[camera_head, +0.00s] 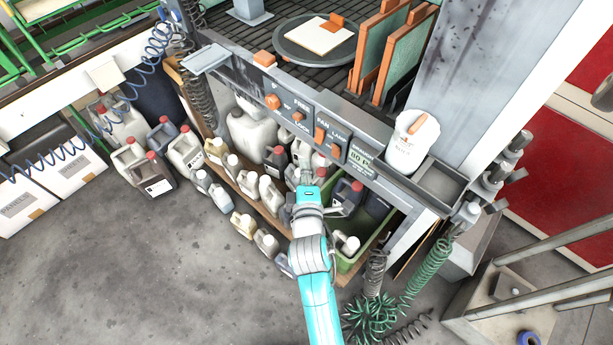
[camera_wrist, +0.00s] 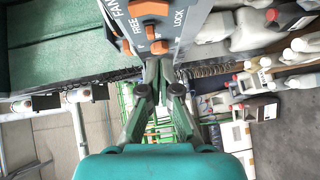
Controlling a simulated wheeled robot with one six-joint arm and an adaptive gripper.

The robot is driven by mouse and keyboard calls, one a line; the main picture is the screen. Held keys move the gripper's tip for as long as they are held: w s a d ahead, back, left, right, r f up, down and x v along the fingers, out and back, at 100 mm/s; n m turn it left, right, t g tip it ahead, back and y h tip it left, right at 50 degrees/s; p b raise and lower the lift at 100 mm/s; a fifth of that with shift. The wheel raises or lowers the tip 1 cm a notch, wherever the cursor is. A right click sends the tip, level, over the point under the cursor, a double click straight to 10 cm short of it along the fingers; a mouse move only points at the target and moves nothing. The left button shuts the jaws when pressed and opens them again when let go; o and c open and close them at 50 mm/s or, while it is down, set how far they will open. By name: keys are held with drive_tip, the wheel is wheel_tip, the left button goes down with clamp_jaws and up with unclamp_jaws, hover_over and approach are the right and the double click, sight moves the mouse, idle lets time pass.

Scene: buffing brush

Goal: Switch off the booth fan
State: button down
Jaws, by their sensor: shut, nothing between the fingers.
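The booth's grey control panel runs along the front edge of the bench. The orange fan switch (camera_head: 320,134) sits on it by the FAN label, between the FREE/LOCK control and the lamp switch (camera_head: 336,152). In the wrist view, an orange control (camera_wrist: 150,8) beside the FAN label is cut off by the top edge. I cannot tell which way the fan switch is set. My gripper (camera_head: 304,172) is shut and empty, below the panel in the head view.
A white tub (camera_head: 410,145) stands on the ledge right of the panel. A turntable (camera_head: 290,38) with a pale board is on the bench above. Several jugs crowd the shelf and floor below. Coiled green hose (camera_head: 432,262) hangs at the right.

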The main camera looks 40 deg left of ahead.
sight(319, 136)
drive_tip(key=w+a+f, duration=0.1)
drive_tip(key=w+a, duration=0.1)
drive_tip(key=w, duration=0.5)
drive_tip(key=shift+a, duration=0.2)
drive_tip(key=shift+w, duration=0.15)
